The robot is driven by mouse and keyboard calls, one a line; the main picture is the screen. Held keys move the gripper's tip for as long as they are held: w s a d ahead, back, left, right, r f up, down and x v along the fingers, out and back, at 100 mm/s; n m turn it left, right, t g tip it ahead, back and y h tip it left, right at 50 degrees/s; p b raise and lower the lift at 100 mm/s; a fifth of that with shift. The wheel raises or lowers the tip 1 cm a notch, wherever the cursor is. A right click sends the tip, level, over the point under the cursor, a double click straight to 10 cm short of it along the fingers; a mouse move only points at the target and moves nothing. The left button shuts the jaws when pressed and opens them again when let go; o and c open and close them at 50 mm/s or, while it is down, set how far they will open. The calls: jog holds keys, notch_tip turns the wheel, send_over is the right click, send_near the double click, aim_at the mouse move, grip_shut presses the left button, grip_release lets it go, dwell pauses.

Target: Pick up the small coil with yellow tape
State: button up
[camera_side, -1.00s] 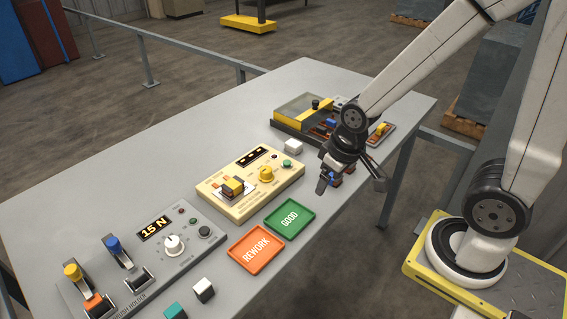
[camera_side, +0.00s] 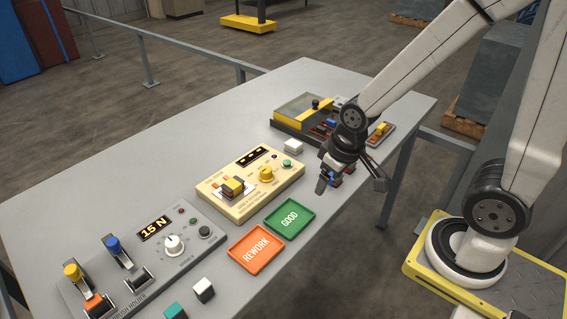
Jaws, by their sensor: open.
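My gripper (camera_side: 350,181) is open, pointing down over the right part of the grey table, its two fingers apart. A small coil with blue (camera_side: 334,180) sits low between or behind the fingers, partly hidden; I cannot tell whether they touch it. A coil with yellow tape (camera_side: 381,127) sits on a small stand behind and to the right of the gripper. I cannot tell from this view which is the smaller.
A green GOOD tray (camera_side: 304,205) and an orange REWORK tray (camera_side: 240,265) lie in front of the tester. A black-and-yellow case (camera_side: 290,112) with more coils stands behind my gripper. A white block (camera_side: 292,146) is near it. The grey brush-holder unit (camera_side: 190,262) is at left.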

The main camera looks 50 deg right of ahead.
jog(key=shift+o, duration=0.9)
jog(key=shift+w, duration=0.1)
jog(key=n+g, duration=0.3)
jog(key=n, duration=1.5)
send_over(233, 183)
notch_tip(233, 183, down, 3)
jog(key=shift+f, duration=0.2)
jog(key=shift+f, duration=0.1)
jog(key=shift+f, duration=1.2)
jog(key=shift+f, duration=0.1)
